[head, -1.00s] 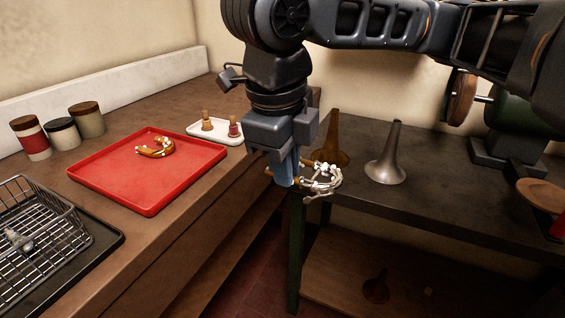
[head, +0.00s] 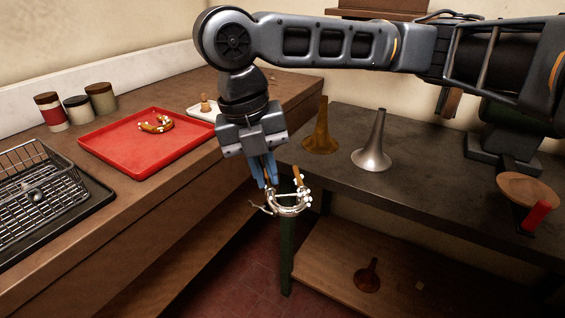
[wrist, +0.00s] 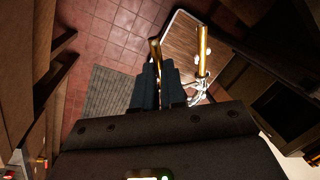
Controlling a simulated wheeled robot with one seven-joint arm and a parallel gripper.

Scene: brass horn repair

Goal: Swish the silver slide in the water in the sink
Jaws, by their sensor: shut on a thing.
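My gripper (head: 267,184) is shut on the silver slide (head: 289,209), a curved silver piece with small white knobs and brass-coloured tube parts. I hold it in the air in front of the gap between the brown counter and the dark bench. In the wrist view, my gripper's dark fingers (wrist: 158,98) are close together. Part of the silver slide (wrist: 199,88) shows to their right, with a brass tube end standing out beyond. The fingers hide the exact grip point. Neither the sink nor any water is in view.
On the brown counter (head: 180,170) are a red tray (head: 115,140) with a brass-coloured piece, a wire basket (head: 40,185) and several jars. The dark bench (head: 430,190) bears a brass bell (head: 321,135) and a silver bell (head: 373,150). Red floor (head: 225,270) is open below.

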